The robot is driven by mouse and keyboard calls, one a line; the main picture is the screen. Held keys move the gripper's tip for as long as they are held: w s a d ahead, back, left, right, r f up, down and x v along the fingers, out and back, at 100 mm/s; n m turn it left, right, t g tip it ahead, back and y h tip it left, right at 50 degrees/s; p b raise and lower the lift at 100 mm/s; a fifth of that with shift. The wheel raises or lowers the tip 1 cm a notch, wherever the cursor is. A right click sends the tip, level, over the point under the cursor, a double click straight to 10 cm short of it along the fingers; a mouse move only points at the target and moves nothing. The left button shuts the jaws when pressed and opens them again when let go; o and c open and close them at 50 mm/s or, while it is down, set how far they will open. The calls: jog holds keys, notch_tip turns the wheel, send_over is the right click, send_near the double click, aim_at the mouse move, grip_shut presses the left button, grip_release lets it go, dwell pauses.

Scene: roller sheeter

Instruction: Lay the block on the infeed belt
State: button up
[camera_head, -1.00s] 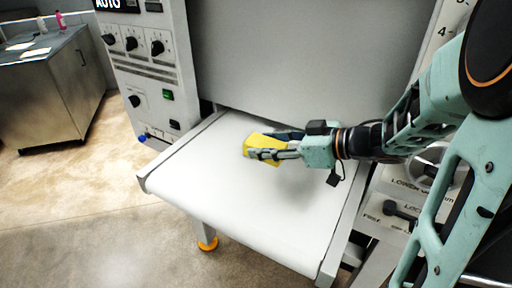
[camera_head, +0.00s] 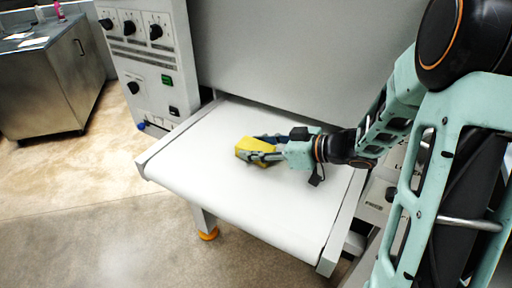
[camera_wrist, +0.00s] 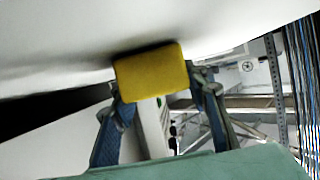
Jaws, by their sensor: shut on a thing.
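The yellow block (camera_head: 254,147) is between the fingers of my gripper (camera_head: 266,149), which is shut on it. In the head view the block is over the middle of the white infeed belt (camera_head: 230,195). Whether it touches the belt or hangs just above it, I cannot tell. In the wrist view the block (camera_wrist: 152,74) sits at the tips of both fingers, with the pale belt surface close beyond it. The fingers hide part of the block in the head view.
The sheeter's grey panel (camera_head: 290,55) rises behind the belt. A control cabinet (camera_head: 150,60) with knobs and buttons stands left of it. White side rails (camera_head: 342,225) edge the belt. A metal cabinet (camera_head: 45,85) stands far left. The belt's front and left are clear.

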jog(key=shift+f, duration=0.15)
jog(key=o, duration=1.3)
jog(key=shift+o, duration=0.2)
jog(key=shift+r, duration=0.2)
jog(key=shift+s+d+r, duration=0.1)
jog(key=shift+d+r, duration=0.05)
jog(key=shift+d, duration=0.15)
jog(key=p+v, duration=0.1)
jog(key=v, duration=1)
jog(key=shift+s+d, duration=0.15)
jog(key=shift+s, duration=0.05)
